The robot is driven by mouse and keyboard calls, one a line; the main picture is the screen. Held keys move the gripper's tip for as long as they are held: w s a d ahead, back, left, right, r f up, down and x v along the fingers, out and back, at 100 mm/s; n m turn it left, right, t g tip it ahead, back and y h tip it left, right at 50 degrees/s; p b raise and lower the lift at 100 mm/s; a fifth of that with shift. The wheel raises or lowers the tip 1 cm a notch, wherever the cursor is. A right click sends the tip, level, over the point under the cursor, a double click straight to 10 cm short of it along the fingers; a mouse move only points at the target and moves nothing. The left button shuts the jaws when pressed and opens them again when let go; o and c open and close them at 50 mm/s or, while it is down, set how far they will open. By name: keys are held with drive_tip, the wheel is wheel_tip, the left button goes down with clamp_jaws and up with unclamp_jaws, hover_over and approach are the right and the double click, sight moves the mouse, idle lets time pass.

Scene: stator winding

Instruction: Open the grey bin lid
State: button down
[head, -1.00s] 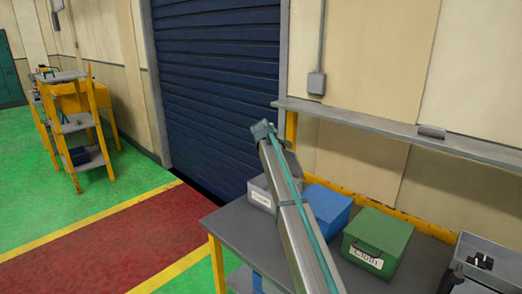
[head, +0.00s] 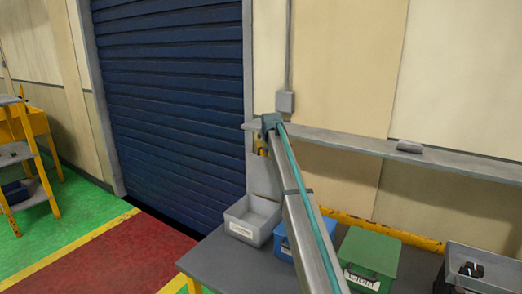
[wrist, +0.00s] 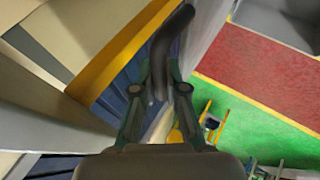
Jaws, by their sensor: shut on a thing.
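The grey bin (head: 250,222) stands at the left end of the grey table in the head view, with its inside showing. Its grey lid (head: 259,178) is raised nearly upright at the back of the bin, partly hidden by my arm. In the wrist view my gripper (wrist: 157,75) is shut on a dark curved handle (wrist: 168,42). In the head view my arm crosses in front of the lid, and the fingers are mostly hidden.
A wall shelf (head: 350,145) runs behind. A blue shutter (head: 175,100) is at the left.

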idle(0.3)
drive_tip(key=c, duration=1.2)
unclamp_jaws()
drive_tip(key=a+v, duration=0.1)
drive_tip(key=v, duration=1.1)
drive_tip(key=shift+d, duration=0.45)
